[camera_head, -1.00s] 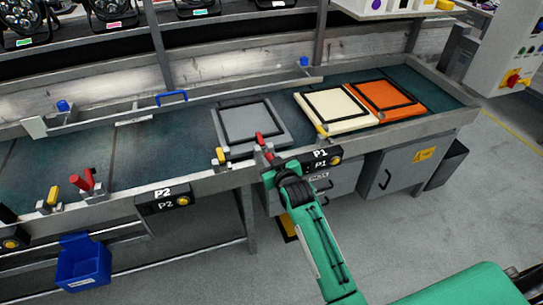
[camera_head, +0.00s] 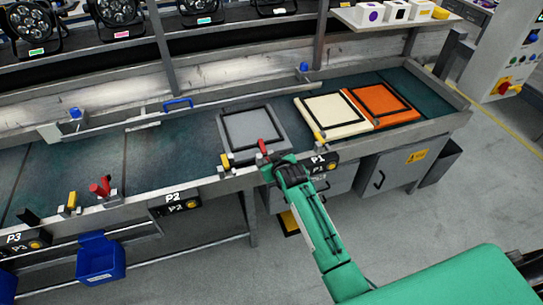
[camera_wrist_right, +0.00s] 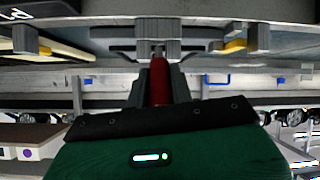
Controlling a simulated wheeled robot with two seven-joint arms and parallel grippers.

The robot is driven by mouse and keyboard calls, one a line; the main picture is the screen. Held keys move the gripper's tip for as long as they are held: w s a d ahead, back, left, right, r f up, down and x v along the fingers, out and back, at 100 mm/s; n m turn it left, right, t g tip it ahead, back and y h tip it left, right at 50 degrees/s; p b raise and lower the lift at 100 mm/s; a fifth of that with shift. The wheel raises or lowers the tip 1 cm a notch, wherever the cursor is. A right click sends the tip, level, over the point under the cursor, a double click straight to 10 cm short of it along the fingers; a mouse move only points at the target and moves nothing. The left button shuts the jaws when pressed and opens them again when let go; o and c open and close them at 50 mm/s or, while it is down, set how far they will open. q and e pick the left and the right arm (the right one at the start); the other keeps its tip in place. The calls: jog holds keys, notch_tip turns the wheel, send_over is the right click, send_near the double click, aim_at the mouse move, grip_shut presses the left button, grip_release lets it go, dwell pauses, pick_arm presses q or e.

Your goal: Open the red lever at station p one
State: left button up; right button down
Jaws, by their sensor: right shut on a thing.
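The red lever (camera_head: 262,146) at station P1 stands at the front rail of the bench, beside the black P1 sign (camera_head: 318,160). My right gripper (camera_head: 268,163) is at the lever from the front. In the right wrist view the red lever (camera_wrist_right: 159,80) lies between the two dark fingers, and my right gripper (camera_wrist_right: 158,75) is shut on it. The lever's lower part is hidden by the gripper in the head view. My left gripper is in neither view.
A grey framed pad (camera_head: 250,112) lies behind the lever, with cream (camera_head: 332,131) and orange (camera_head: 382,118) pads to its right. A yellow lever (camera_head: 223,161) stands close on the left. Station P2 (camera_head: 173,199) has another red lever (camera_head: 104,185). A blue bin (camera_head: 100,262) hangs below.

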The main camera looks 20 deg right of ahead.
jog(key=w+r+g+p, duration=0.1)
jog(key=p, duration=0.2)
jog(key=w+r+g+p, duration=0.1)
jog(key=g+p, duration=0.1)
jog(key=p, duration=0.1)
jog(key=shift+r+g+p, duration=0.15)
jog(key=shift+g+p, duration=0.15)
jog(key=shift+p, duration=0.1)
jog(key=shift+w+r+g+p, duration=0.1)
jog(key=shift+w+g+p, duration=0.65)
jog(key=shift+g+p, duration=0.4)
jog(key=c, duration=1.2)
grip_release()
jog(key=shift+w, duration=0.1)
jog(key=shift+c, duration=0.2)
jog(key=a+b+v, duration=0.1)
jog(key=b+v, duration=0.1)
jog(key=v, duration=1.1)
jog(key=shift+d+r, duration=0.3)
